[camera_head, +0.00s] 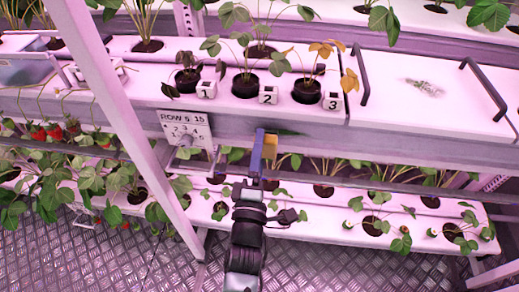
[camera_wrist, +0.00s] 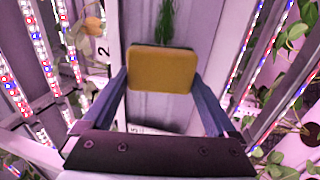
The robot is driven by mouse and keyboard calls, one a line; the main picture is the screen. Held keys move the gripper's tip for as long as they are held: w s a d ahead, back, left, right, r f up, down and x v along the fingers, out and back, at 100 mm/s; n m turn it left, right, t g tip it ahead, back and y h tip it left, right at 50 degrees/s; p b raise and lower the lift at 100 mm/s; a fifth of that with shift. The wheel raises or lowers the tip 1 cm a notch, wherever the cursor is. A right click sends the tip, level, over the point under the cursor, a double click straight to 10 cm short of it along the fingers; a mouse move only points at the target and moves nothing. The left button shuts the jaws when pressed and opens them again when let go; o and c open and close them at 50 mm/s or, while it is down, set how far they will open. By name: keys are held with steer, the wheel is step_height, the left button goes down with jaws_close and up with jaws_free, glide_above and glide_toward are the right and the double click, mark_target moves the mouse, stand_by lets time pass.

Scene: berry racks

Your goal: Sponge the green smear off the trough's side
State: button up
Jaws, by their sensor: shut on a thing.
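My gripper (camera_head: 263,143) is shut on a yellow sponge (camera_head: 270,146), which also shows between the blue fingers in the wrist view (camera_wrist: 162,72). The sponge is in front of the side of the upper white trough (camera_head: 400,153). A dark green smear (camera_head: 290,132) lies on that side, just right of the gripper in the head view. In the wrist view the smear (camera_wrist: 165,18) runs up from just beyond the sponge's far edge, and the sponge may hide part of it. I cannot tell whether the sponge touches the trough.
Potted plants with number blocks 1 (camera_head: 205,89), 2 (camera_head: 268,95) and 3 (camera_head: 333,101) stand on the trough. A row sign (camera_head: 187,130) hangs left of the gripper. A lid (camera_head: 440,70) with black handles bears a greenish patch. A slanted post (camera_head: 125,110) and a lower planted trough (camera_head: 330,222) are near.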

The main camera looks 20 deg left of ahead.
mark_target(275, 153)
steer(key=shift+w+a+r, duration=0.15)
steer(key=shift+w, duration=0.4)
